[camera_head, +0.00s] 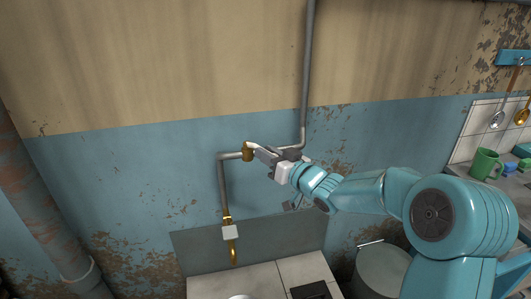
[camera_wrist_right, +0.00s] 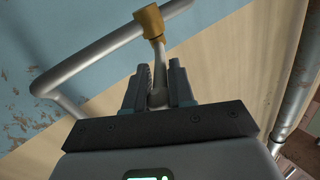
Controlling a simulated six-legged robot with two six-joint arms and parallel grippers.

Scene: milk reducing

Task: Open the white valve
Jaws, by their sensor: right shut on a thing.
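The valve has a brass body (camera_head: 248,150) on the horizontal grey pipe against the wall. In the right wrist view its brass body (camera_wrist_right: 150,22) is at the top, and a pale white-grey handle (camera_wrist_right: 158,70) runs down from it between my fingers. My right gripper (camera_head: 264,155) reaches in from the right at the valve. It is shut on the handle, which sits between both fingers in the right wrist view (camera_wrist_right: 158,88). In the head view my gripper hides most of the handle. My left gripper is not in view.
Below, a brass tap (camera_head: 234,255) with a white square piece (camera_head: 230,232) hangs on the pipe over a pale tiled counter (camera_head: 265,279). A metal pot (camera_head: 382,268) stands at lower right. A green mug (camera_head: 485,164) is on the right-hand shelf. A thick rusty pipe (camera_head: 40,205) runs down the left.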

